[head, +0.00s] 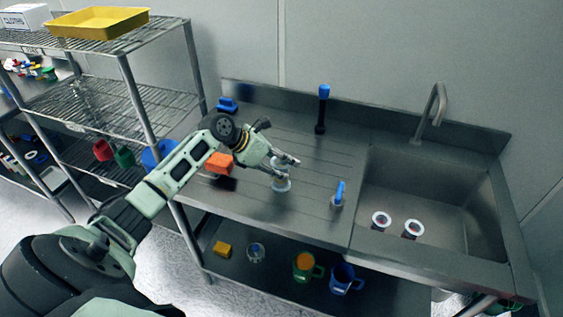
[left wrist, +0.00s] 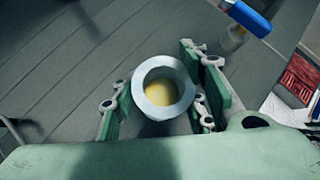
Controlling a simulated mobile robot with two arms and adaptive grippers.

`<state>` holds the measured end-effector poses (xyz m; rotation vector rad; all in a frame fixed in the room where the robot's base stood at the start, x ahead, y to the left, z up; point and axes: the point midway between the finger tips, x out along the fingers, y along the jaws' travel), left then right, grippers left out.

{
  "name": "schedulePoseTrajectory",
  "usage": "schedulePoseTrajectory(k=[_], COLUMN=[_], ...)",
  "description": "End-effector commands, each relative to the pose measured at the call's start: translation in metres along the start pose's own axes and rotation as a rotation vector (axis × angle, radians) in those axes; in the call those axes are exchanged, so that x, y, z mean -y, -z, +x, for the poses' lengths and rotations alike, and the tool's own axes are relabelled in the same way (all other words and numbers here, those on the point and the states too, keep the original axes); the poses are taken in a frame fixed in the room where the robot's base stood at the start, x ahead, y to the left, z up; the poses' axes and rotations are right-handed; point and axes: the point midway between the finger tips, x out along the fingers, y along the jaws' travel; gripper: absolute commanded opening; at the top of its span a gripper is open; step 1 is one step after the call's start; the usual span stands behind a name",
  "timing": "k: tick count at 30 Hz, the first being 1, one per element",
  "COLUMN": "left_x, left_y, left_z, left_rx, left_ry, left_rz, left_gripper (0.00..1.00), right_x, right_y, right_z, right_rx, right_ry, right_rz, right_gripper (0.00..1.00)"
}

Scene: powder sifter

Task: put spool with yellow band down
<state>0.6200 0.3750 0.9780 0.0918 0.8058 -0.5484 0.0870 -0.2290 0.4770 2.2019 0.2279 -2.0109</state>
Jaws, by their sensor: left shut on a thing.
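The spool with a yellow band (head: 281,186) is a small white-rimmed cylinder at the drainboard of the steel sink unit. In the left wrist view I look down on its pale round rim (left wrist: 145,97), with a yellowish inside. My left gripper (head: 284,168) is shut on it, with a green finger on each side in the left wrist view (left wrist: 163,92). The spool is roughly upright, low over or on the ribbed drainboard (head: 305,215); I cannot tell if it touches. The band itself is hidden. My right gripper is not in view.
A blue-handled brush (head: 339,193) stands right of the spool. An orange sponge (head: 219,163) lies to its left and a blue-topped black tool (head: 322,109) stands behind. Two white-rimmed spools (head: 381,220) (head: 411,229) are in the sink basin (head: 440,190).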

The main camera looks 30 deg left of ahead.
Motion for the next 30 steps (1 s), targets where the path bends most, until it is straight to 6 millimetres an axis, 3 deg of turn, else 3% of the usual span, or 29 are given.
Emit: schedulePoseTrajectory(k=[2, 3, 9, 20, 23, 30], left_x=[0.0, 0.0, 0.0, 0.0, -0.001, -0.001], left_y=[0.0, 0.001, 0.001, 0.0, 0.001, 0.001], left_z=[0.001, 0.002, 0.001, -0.001, -0.012, -0.062], left_rx=[0.002, 0.0, 0.0, 0.0, -0.001, -0.002], left_ry=[0.0, 0.0, 0.0, -0.001, -0.001, -0.003], left_rz=[-0.002, -0.001, -0.001, 0.002, 0.001, 0.003], left_gripper=[0.0, 0.42, 0.59, 0.59, 0.59, 0.59], right_x=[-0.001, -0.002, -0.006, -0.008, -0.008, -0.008], right_y=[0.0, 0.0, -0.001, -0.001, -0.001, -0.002], right_z=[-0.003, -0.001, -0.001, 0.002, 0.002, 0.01], right_rx=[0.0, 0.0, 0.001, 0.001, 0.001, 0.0], right_ry=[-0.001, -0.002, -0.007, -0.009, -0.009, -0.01], right_rz=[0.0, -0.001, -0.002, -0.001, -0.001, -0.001], right_gripper=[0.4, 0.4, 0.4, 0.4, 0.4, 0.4])
